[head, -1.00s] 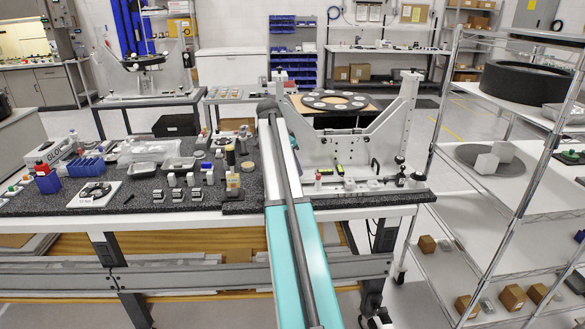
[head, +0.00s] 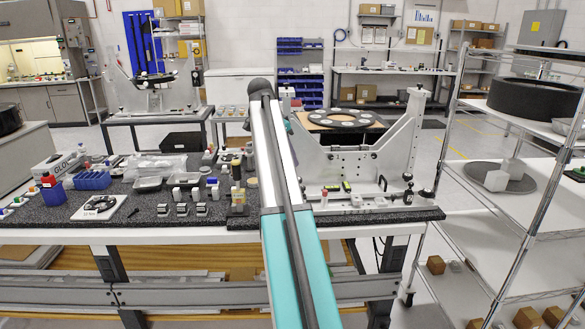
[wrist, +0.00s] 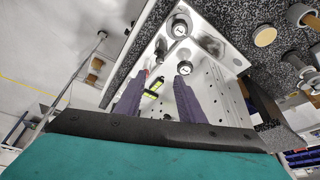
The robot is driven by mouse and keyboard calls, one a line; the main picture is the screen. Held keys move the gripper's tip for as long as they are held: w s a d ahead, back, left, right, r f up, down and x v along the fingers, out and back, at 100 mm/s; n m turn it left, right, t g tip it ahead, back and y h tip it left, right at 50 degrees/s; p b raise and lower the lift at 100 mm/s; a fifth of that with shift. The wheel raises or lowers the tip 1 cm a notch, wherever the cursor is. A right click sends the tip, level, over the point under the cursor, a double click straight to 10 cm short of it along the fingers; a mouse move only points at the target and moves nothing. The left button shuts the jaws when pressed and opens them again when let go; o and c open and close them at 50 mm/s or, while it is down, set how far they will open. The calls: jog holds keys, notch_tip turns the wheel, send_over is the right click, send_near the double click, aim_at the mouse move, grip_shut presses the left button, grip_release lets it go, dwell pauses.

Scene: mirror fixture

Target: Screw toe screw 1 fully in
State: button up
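The mirror fixture (head: 380,160) is a white frame on the bench with a pale base. Its perforated metal plate (wrist: 203,90) shows at an angle in the wrist view. Two round metal-rimmed heads with pale faces, an upper one (wrist: 180,28) and a lower one (wrist: 184,68), stand beyond my fingers; I cannot tell whether either is toe screw 1. My gripper (wrist: 158,84) has two purple-grey fingers spread apart, with nothing visibly held. Yellow-green blocks (wrist: 152,90) show through the gap, apparently farther away. In the head view my arm hides the gripper.
Left of my arm the bench (head: 130,232) carries a blue bin (head: 93,180), trays, small bottles and several blocks. A wire shelf (head: 520,215) stands close on the right. A round disc (head: 340,119) lies on a table behind the fixture.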

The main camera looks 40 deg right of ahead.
jog(key=shift+v, duration=0.75)
jog(key=shift+a+f, duration=0.1)
